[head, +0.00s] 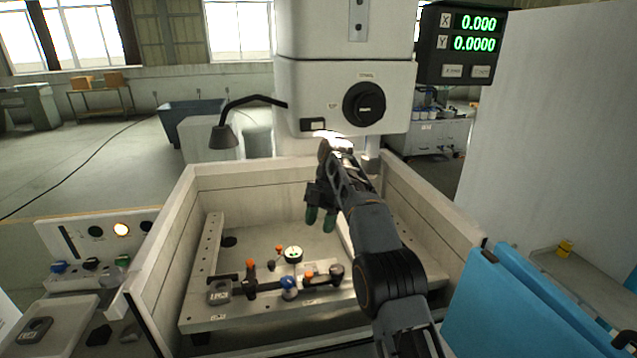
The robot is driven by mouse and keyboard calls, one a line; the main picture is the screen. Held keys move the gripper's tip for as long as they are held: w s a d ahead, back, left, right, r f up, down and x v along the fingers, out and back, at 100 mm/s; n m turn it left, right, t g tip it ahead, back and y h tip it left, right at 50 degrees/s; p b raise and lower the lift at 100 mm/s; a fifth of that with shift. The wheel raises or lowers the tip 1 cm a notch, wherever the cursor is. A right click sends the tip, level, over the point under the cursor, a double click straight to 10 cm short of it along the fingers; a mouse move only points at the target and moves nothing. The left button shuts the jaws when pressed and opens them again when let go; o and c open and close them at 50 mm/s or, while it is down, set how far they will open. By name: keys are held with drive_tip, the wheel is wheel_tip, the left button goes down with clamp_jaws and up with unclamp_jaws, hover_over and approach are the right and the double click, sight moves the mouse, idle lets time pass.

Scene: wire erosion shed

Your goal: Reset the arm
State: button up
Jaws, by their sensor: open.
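My gripper (320,220) hangs at the end of my dark grey arm, over the inside of the machine's open tank (275,195). Its green-tipped fingers point down and stand a little apart, with nothing visible between them. The arm rises from the lower right and bends over at the machine head (340,95). My arm hides part of the rail's right side and the tank's right interior.
Tank walls surround the arm on the left, back and right. A black lamp (222,136) reaches in at the back left. A control panel (95,240) stands left, a blue panel (530,300) right. A readout (460,45) hangs upper right. Open floor lies left.

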wheel_tip(320, 180, down, 7)
drive_tip(key=w+m+t, duration=0.1)
drive_tip(key=w+m, duration=0.1)
drive_tip(key=m, duration=0.8)
drive_tip(key=s+d+r+m+t, duration=0.1)
drive_tip(key=s+d+m, duration=0.4)
drive_tip(key=s, duration=0.5)
drive_tip(key=s+d+r+m+t+h, duration=0.1)
drive_tip(key=s+d+m+t, duration=0.2)
drive_tip(key=s, duration=0.7)
drive_tip(key=s+d+r+m+t+h, duration=0.1)
drive_tip(key=s+d+m+t, duration=0.2)
drive_tip(key=s+d+m, duration=0.4)
drive_tip(key=shift+s+d+m, duration=0.4)
drive_tip(key=shift+s+m, duration=1.2)
drive_tip(key=shift+s, duration=0.2)
